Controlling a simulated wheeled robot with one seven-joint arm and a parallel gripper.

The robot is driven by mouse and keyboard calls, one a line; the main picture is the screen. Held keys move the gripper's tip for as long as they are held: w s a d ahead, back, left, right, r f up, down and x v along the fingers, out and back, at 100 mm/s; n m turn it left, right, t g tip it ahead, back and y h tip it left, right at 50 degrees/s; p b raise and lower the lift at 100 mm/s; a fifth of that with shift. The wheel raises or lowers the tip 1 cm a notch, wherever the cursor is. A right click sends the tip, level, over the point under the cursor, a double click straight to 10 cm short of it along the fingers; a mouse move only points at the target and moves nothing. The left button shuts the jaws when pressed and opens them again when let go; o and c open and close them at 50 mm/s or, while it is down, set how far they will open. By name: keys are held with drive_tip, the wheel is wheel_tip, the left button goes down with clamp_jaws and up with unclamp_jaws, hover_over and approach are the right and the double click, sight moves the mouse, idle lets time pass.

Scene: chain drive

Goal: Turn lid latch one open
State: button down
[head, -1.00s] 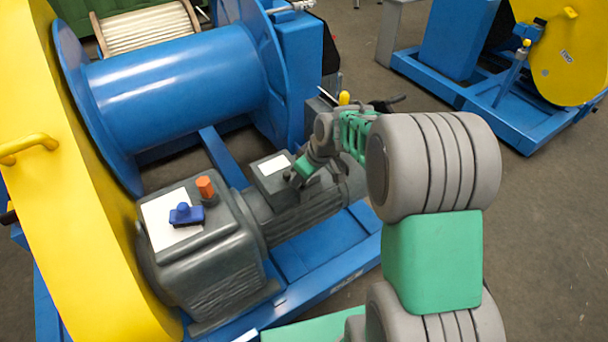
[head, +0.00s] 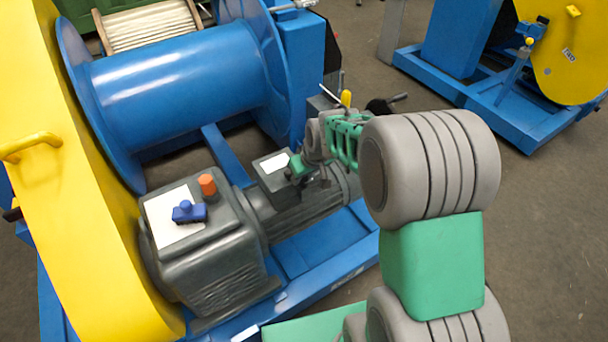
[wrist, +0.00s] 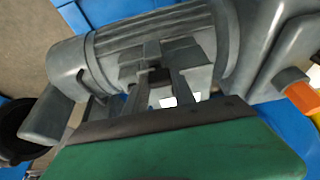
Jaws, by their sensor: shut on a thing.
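The grey motor's terminal box (head: 268,168), with a white label on its lid, stands right of the grey gearbox. My gripper (head: 298,186) is at the box's right side in the head view, where its fingertips are hard to make out. In the wrist view, my gripper (wrist: 156,84) has its two grey fingers close together around a small dark piece (wrist: 153,75) at the box's edge. This piece appears to be the lid latch; its turn angle is unclear. The fingers partly hide the box (wrist: 180,58) there.
The gearbox (head: 215,262) carries an orange cap (head: 207,184) and a blue handle (head: 190,212). A blue drum (head: 180,75) lies behind, and a yellow guard (head: 70,200) stands left. A yellow-tipped lever (head: 346,98) rises just behind my wrist.

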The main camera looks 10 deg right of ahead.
drive_tip(key=c, duration=1.3)
unclamp_jaws()
drive_tip(key=shift+w, duration=0.1)
drive_tip(key=shift+r, duration=0.1)
drive_tip(key=p+v, duration=0.1)
drive_tip(key=v, duration=0.6)
drive_tip(key=shift+r+p, duration=0.3)
drive_tip(key=shift+p, duration=0.05)
drive_tip(key=shift+d, duration=0.1)
drive_tip(key=s+r+m+p, duration=0.1)
drive_tip(key=s+r+p, duration=0.5)
drive_tip(key=r, duration=0.2)
drive_tip(key=s+r+m+p, duration=0.1)
drive_tip(key=s+r+p, duration=0.5)
drive_tip(key=r, duration=0.3)
drive_tip(key=s+r+m+g+h+p, duration=0.1)
drive_tip(key=s+r+p, duration=0.5)
drive_tip(key=r+p, duration=0.1)
drive_tip(key=shift+a+r, duration=0.2)
drive_tip(key=shift+r, duration=0.5)
